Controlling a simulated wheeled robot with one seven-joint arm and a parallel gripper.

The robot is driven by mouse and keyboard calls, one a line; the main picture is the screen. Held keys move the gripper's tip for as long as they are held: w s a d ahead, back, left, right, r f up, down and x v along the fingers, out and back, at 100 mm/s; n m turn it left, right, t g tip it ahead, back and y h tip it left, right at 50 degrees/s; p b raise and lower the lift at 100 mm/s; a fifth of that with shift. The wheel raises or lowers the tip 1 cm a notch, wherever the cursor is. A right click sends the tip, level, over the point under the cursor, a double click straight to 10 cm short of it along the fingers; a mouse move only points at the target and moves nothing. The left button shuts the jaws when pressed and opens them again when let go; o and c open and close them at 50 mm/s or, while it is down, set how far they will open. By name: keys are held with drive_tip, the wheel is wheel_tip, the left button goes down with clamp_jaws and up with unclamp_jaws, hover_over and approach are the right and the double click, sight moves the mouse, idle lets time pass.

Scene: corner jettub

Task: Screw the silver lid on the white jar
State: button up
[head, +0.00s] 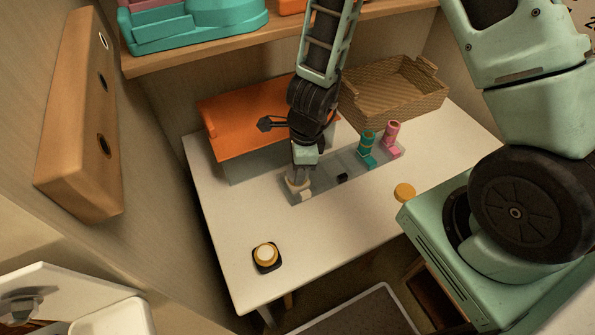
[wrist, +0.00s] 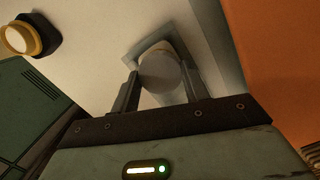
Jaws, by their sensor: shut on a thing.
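My gripper (head: 299,176) points down at the left end of a clear grey rack (head: 322,186). In the wrist view its two fingers (wrist: 160,74) are shut on the round grey silver lid (wrist: 160,70). The white jar (head: 296,187) is under my gripper in the head view, mostly covered by the fingers. In the wrist view some white jar surface (wrist: 168,98) shows beside the lid, inside a square grey frame. The lid is at the jar's mouth; I cannot tell whether it touches or is threaded.
A teal jar (head: 366,150) and a pink jar (head: 390,135) stand at the rack's right end, with a small black piece (head: 342,178) mid-rack. A yellow lid (head: 404,192) and a black-and-yellow item (head: 266,256) lie on the table. An orange-topped box (head: 250,125) and a basket (head: 395,92) stand behind.

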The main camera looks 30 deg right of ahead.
drive_tip(key=m+b, duration=0.1)
drive_tip(key=m, duration=0.1)
drive_tip(key=m+b, duration=0.2)
drive_tip(key=shift+f+m+t, duration=0.2)
drive_tip(key=shift+m+t, duration=0.1)
drive_tip(key=shift+r+m, duration=0.1)
drive_tip(key=shift+m, duration=0.5)
drive_tip(key=shift+h+b, duration=0.3)
drive_tip(key=shift+m+b, duration=0.4)
drive_tip(key=shift+m, duration=0.5)
drive_tip(key=m+b, duration=0.1)
drive_tip(key=m, duration=0.2)
drive_tip(key=shift+a+m, duration=0.1)
drive_tip(key=shift+m, duration=0.2)
drive_tip(key=shift+m+h, duration=0.3)
